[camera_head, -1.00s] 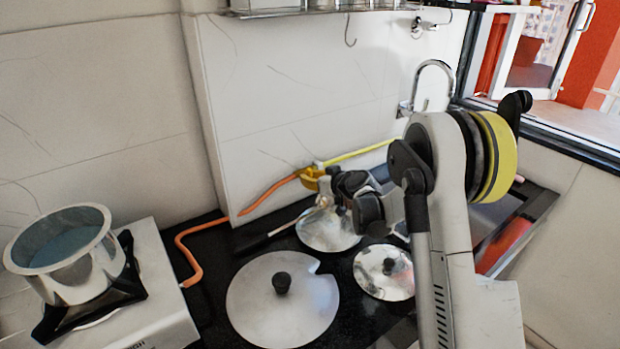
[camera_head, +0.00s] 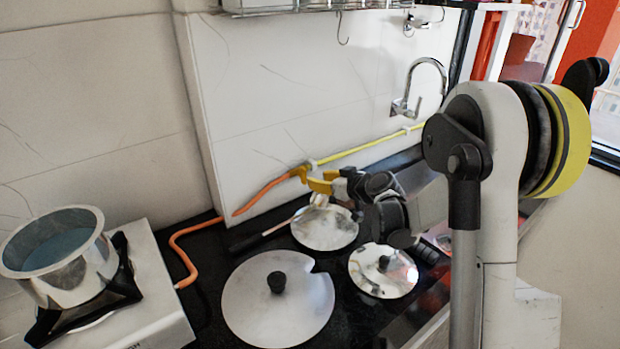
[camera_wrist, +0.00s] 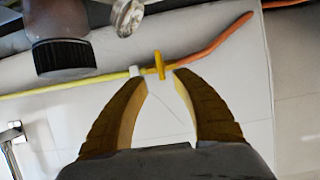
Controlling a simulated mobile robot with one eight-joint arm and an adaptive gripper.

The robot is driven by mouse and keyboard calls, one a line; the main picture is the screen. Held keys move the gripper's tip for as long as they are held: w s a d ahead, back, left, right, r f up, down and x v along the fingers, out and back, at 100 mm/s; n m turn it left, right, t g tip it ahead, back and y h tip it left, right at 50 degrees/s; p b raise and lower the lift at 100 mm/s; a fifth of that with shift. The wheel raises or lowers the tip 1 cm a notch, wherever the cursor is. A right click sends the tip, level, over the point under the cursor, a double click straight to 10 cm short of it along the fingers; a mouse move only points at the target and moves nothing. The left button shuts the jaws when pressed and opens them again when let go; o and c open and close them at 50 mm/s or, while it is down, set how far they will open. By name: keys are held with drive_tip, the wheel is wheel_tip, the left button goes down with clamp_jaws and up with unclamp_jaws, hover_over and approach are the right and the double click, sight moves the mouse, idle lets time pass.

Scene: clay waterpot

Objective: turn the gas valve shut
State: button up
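The gas valve (camera_head: 299,172) is a small yellow piece on the pipe along the wall, where the orange hose meets the yellow pipe. In the wrist view the valve (camera_wrist: 158,64) stands across the pipe, just beyond and between the fingertips. My gripper (camera_head: 318,182) is beside the valve in the head view, its yellow fingers pointing left towards it. In the wrist view my gripper (camera_wrist: 162,77) has its two fingers apart with nothing held. I cannot tell whether a fingertip touches the valve. The hose (camera_wrist: 218,40) and pipe (camera_wrist: 65,86) run to either side.
Steel lids (camera_head: 278,298) (camera_head: 383,270) (camera_head: 325,228) lie on the black counter below my gripper. A pot (camera_head: 58,255) stands on a stove at the left. A tap (camera_head: 425,85) is on the wall. A dark-capped object (camera_wrist: 62,57) is close in the wrist view.

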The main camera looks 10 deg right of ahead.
drive_tip(key=v, duration=0.3)
drive_tip(key=s+a+r+g+h, duration=0.1)
drive_tip(key=s+a+r, duration=0.1)
drive_tip(key=s, duration=0.3)
drive_tip(key=s+a+r+m+g, duration=0.1)
drive_tip(key=s+a+r, duration=0.1)
drive_tip(key=s, duration=0.3)
drive_tip(key=s+a+r+g+h, duration=0.1)
drive_tip(key=s+a+r, duration=0.15)
drive_tip(key=s, duration=0.25)
drive_tip(key=s+d+f+m+g+h, duration=0.1)
drive_tip(key=s, duration=0.9)
drive_tip(key=s+d+f+m+g+h, duration=0.1)
drive_tip(key=s+m+h, duration=0.1)
drive_tip(key=s, duration=0.8)
drive_tip(key=shift+s+d+g, duration=0.25)
drive_tip(key=shift+g, duration=0.05)
